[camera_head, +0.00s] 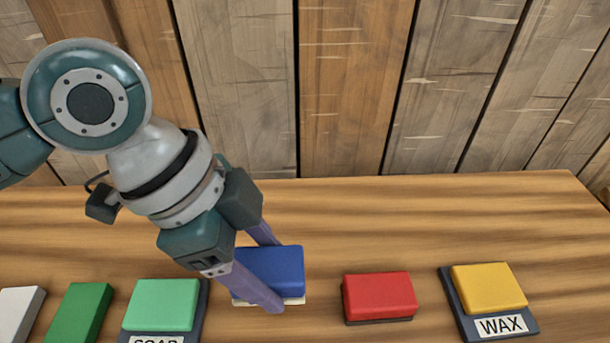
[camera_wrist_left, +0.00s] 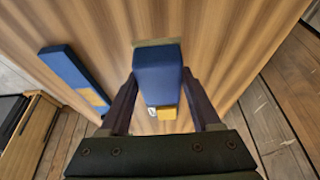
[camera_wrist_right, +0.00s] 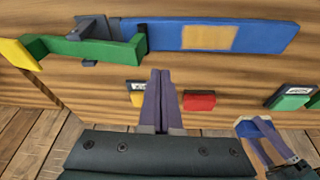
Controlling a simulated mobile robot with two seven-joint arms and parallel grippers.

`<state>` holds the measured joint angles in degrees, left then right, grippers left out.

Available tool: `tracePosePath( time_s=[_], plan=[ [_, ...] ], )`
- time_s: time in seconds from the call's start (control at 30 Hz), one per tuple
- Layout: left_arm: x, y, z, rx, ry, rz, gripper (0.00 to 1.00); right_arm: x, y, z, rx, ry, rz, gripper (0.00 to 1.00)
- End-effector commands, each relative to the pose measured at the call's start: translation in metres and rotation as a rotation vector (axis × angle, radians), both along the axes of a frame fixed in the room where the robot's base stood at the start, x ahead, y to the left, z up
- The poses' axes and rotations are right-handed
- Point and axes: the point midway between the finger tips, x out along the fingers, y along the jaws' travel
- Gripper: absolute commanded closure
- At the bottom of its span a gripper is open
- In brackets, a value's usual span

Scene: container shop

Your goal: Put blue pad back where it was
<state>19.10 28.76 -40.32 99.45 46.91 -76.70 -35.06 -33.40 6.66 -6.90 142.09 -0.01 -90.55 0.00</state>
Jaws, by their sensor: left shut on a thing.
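The blue pad (camera_head: 272,268) has a thin cream layer along its lower edge. My left gripper (camera_head: 274,278) is shut on it, one finger on each side. The left wrist view shows the pad (camera_wrist_left: 157,72) between the fingers. In the right wrist view the pad (camera_wrist_right: 252,128) appears against the floor beyond the table edge, seemingly lifted; its exact height is unclear. In the head view it is between the green SOAP pad (camera_head: 164,302) and the red pad (camera_head: 380,294). My right gripper (camera_wrist_right: 160,92) has its fingers together and empty; it is outside the head view.
A yellow pad (camera_head: 488,287) lies on a dark holder labelled WAX. A dark green block (camera_head: 78,313) and a white block (camera_head: 18,311) lie at the left. A long blue board (camera_wrist_right: 265,36) with a yellow patch adjoins a green piece (camera_wrist_right: 95,50). Bare wood (camera_head: 420,215) lies behind the row.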

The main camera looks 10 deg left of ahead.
Motion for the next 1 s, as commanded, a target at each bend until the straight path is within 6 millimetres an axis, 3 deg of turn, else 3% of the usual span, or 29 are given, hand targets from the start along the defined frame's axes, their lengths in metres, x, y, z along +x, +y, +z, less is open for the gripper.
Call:
tracePosePath(
  time_s=[0.03, 0.1, 0.27, 0.5, 0.93, 0.97, 1.0],
  plan=[
    [-0.001, -0.001, -0.015, -0.001, 0.004, 0.002, 0.80, 0.000, 0.000, -0.006, 0.000, 0.000, 0.000, 1.00],
    [0.000, -0.001, -0.026, -0.001, 0.003, 0.001, 0.80, 0.000, 0.000, -0.009, 0.000, 0.000, 0.000, 1.00],
    [0.000, 0.000, -0.039, -0.001, 0.000, 0.001, 0.80, 0.000, 0.000, -0.011, -0.001, 0.000, 0.001, 1.00],
    [0.000, 0.000, -0.072, -0.001, 0.000, 0.001, 0.80, 0.000, -0.001, -0.022, -0.005, -0.001, 0.003, 1.00],
    [0.000, 0.000, -0.078, -0.001, -0.001, 0.000, 0.80, 0.001, -0.002, -0.024, -0.007, -0.003, 0.004, 1.00],
    [0.000, 0.000, -0.077, -0.001, -0.001, 0.000, 0.33, 0.001, -0.002, -0.023, -0.007, -0.003, 0.004, 1.00],
    [0.000, 0.000, -0.077, -0.001, -0.001, 0.000, 0.28, 0.001, -0.002, -0.023, -0.007, -0.003, 0.004, 1.00]
  ],
)
